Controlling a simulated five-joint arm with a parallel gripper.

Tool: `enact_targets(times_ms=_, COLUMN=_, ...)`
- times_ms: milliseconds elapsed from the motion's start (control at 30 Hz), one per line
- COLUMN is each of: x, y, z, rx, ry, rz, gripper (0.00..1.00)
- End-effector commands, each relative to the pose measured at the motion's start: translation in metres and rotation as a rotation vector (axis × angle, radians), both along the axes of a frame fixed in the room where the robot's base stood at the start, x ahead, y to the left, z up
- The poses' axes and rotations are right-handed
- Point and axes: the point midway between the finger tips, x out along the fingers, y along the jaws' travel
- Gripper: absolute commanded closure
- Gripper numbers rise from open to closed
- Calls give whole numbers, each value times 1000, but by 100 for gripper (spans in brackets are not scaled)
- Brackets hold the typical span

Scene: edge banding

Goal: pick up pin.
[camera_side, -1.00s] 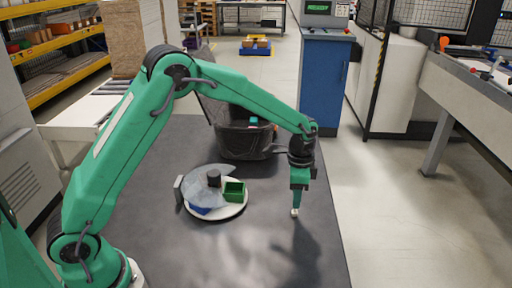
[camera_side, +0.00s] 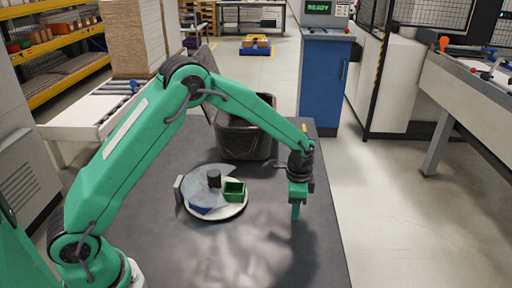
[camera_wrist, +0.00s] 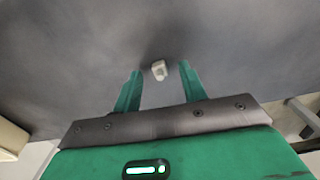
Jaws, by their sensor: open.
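A small pale, whitish piece that looks like the pin (camera_wrist: 159,69) shows in the wrist view on the dark grey surface. It is between the tips of my gripper (camera_wrist: 160,72), with a gap to each green finger. My gripper is open and neither finger is seen touching it. In the side view my gripper (camera_side: 295,211) points straight down at the right part of the dark table (camera_side: 235,262). The pin cannot be made out there, hidden at the fingertips.
A round white plate (camera_side: 236,210) holds a green box (camera_side: 234,191), a blue piece, a dark cylinder and a clear fan-shaped cover, left of my gripper. A black bin (camera_side: 240,143) stands behind, partly under my arm. The front of the table is clear.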

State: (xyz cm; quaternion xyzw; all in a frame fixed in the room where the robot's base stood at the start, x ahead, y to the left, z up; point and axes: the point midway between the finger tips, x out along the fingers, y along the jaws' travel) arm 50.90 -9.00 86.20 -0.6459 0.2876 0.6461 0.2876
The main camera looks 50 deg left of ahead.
Motion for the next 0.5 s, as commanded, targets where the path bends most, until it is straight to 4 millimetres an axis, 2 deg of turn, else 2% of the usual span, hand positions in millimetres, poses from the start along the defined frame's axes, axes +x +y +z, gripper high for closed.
enact_targets(times_ms=33, x=0, y=0, z=0, rx=0, ry=0, rz=0, gripper=58)
enact_targets(times_ms=233, x=0, y=0, z=0, rx=0, ry=0, rz=0, gripper=97)
enact_targets(times_ms=267, x=0, y=0, z=0, rx=0, ry=0, rz=0, gripper=100)
enact_targets(times_ms=500, x=0, y=0, z=0, rx=0, ry=0, rz=0, gripper=100)
